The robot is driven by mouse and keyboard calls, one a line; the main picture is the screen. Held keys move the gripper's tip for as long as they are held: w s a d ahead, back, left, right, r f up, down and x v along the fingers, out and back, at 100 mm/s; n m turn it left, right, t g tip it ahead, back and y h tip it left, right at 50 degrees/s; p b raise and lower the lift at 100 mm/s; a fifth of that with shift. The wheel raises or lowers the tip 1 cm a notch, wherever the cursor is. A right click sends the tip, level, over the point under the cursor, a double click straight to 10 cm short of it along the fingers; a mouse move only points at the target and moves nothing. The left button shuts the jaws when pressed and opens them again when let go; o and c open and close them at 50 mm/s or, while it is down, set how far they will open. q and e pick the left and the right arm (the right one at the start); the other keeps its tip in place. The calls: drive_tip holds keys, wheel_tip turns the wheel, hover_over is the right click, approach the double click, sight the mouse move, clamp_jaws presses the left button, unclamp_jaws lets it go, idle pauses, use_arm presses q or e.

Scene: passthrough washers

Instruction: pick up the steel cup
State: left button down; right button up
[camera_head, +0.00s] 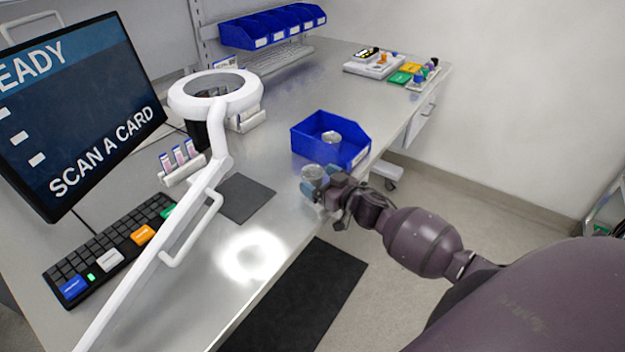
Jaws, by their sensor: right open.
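A small steel cup (312,173) stands near the front edge of the metal bench, just in front of the blue bin. My right gripper (320,183) reaches in from the right at the cup. Its bluish fingertips are open and lie close beside the cup, overlapping its lower part in the picture. I cannot tell whether they touch it. A second round metal piece (331,137) sits inside the blue bin (312,148). My left gripper is out of view.
A white ring lamp (215,90) on a long arm stands left of the gripper. A keyboard (105,250) and a screen (75,105) are at the left. A dark mat (244,198) lies on the bench. Blue bins (272,27) hang at the back. The bench's front edge runs below the gripper.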

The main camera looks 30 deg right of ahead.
drive_tip(key=shift+x, duration=1)
drive_tip(key=c, duration=1)
drive_tip(key=shift+c, duration=0.2)
drive_tip(key=f+v, duration=0.1)
drive_tip(key=v, duration=1.7)
drive_tip(key=w+a+r+h, duration=0.1)
drive_tip(key=a+r, duration=0.2)
drive_tip(key=a, duration=0.4)
drive_tip(key=w+a+r+m+h, duration=0.1)
drive_tip(key=w+a+r, duration=0.1)
drive_tip(key=a, duration=0.4)
drive_tip(key=w+a+r+m+h, duration=0.1)
drive_tip(key=a+r, duration=0.2)
drive_tip(key=a, duration=0.4)
drive_tip(key=shift+w+a+r, duration=0.3)
